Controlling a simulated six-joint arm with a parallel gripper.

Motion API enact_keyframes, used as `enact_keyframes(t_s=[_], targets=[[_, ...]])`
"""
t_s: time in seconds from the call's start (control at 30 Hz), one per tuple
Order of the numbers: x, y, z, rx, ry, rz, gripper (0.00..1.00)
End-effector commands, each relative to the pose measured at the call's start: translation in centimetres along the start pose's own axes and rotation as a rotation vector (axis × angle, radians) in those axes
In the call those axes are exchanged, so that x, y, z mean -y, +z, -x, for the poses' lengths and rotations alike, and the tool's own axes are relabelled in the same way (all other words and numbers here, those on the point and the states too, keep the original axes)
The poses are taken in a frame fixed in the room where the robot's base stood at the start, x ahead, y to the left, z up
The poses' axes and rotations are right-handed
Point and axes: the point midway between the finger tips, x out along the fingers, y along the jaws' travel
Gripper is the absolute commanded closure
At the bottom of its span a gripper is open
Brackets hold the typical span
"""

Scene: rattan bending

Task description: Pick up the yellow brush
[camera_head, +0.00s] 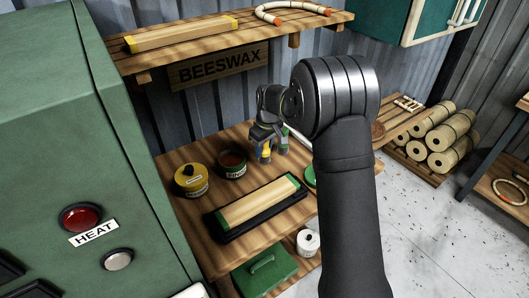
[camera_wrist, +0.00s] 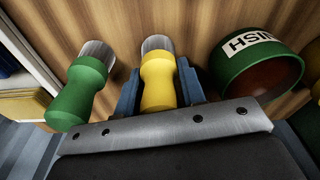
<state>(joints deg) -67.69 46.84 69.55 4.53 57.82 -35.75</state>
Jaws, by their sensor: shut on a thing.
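The yellow brush (camera_wrist: 158,82) has a short yellow handle and a grey metal collar. It stands in the middle of the wrist view, between the blue fingers of my gripper (camera_wrist: 155,92), which is shut on it. In the head view the brush (camera_head: 266,150) is a small yellow patch at my gripper (camera_head: 264,145), above the back of the wooden bench. The brush's lower end is hidden. A green brush (camera_wrist: 84,90) is just left of the yellow one in the wrist view, apart from my fingers; in the head view it (camera_head: 283,143) shows beside my gripper.
A green open tin (camera_wrist: 258,62) is close on the right in the wrist view. In the head view, a yellow tin (camera_head: 191,180) and a wooden block on a black tray (camera_head: 262,224) are on the bench (camera_head: 205,242). A shelf (camera_head: 230,32) hangs above.

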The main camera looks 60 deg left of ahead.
Motion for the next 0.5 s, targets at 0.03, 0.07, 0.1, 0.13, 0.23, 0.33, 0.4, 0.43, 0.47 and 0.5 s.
enact_keyframes(t_s=[0.03, 0.07, 0.1, 0.13, 0.23, 0.33, 0.4, 0.43, 0.47, 0.5], targets=[[0.0, 0.0, 0.0, 0.0, 0.0, 0.0, 0.86], [0.0, 0.0, 0.0, -0.001, 0.0, 0.0, 0.86], [0.0, 0.0, 0.1, -0.001, 0.0, 0.0, 0.86], [0.0, 0.0, 0.1, -0.001, 0.0, 0.0, 0.86], [0.0, -0.1, 0.6, -0.001, 0.001, 0.0, 0.86], [-0.1, -0.3, 1.6, -0.003, 0.002, 0.0, 0.86], [-0.1, -0.4, 2.6, -0.003, 0.002, 0.001, 0.86], [-0.1, -0.5, 3.2, -0.003, 0.002, 0.001, 0.86], [-0.1, -0.5, 3.7, -0.002, 0.002, 0.001, 0.86], [-0.1, -0.5, 4.5, -0.002, 0.002, 0.0, 0.86]])
